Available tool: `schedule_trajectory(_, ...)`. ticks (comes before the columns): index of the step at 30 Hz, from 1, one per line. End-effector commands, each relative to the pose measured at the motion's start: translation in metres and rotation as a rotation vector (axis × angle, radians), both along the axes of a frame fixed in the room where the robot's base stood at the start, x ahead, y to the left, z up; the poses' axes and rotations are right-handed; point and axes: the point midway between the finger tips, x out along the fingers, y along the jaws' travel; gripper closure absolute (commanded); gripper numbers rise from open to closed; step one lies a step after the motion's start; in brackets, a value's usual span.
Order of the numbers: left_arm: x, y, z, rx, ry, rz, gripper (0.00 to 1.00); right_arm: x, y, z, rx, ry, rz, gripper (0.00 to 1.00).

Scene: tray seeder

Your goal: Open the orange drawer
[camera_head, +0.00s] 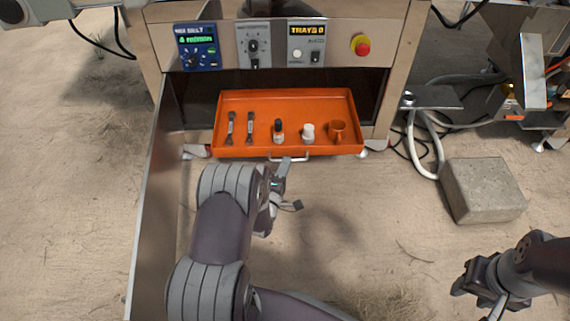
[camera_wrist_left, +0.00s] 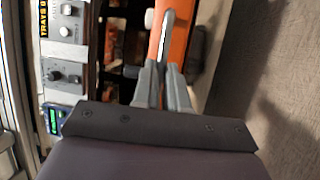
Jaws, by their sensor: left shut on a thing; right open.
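The orange drawer (camera_head: 290,98) is pulled out from the steel machine, and its inside shows in the head view. Two small dark tools (camera_head: 240,128), a dark bottle (camera_head: 278,130), a white container (camera_head: 308,132) and an orange cup (camera_head: 337,131) are in it. My left gripper (camera_head: 284,166) is shut on the metal drawer handle (camera_head: 299,157) at the drawer's front. In the left wrist view the grey handle (camera_wrist_left: 166,32) reaches between the fingers, beside the orange front (camera_wrist_left: 181,40). My right gripper (camera_head: 474,287) is open and empty above the sand at lower right.
A control panel with a red button (camera_head: 361,46) sits above the drawer. A metal side panel (camera_head: 152,200) stands left of my left arm. A concrete block (camera_head: 483,190) and a white hose (camera_head: 433,150) lie to the right. The sand in front of the drawer is mostly clear.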

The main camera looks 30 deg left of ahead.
Motion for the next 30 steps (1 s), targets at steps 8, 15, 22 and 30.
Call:
schedule_trajectory(8,0.0,0.0,-0.001,0.0,0.001,0.001,0.75,0.0,0.0,0.0,0.0,0.0,0.0,0.57)
schedule_trajectory(15,0.0,0.0,0.0,0.0,0.0,0.001,0.62,0.0,0.0,0.0,0.0,0.0,0.0,0.57)
schedule_trajectory(22,-0.019,-0.003,0.0,-0.002,0.004,0.001,0.62,0.0,0.0,0.013,0.0,0.0,0.0,0.57)
schedule_trajectory(30,-0.09,-0.013,-0.012,-0.002,0.003,0.004,0.62,0.0,0.0,0.039,0.0,0.0,0.0,0.57)
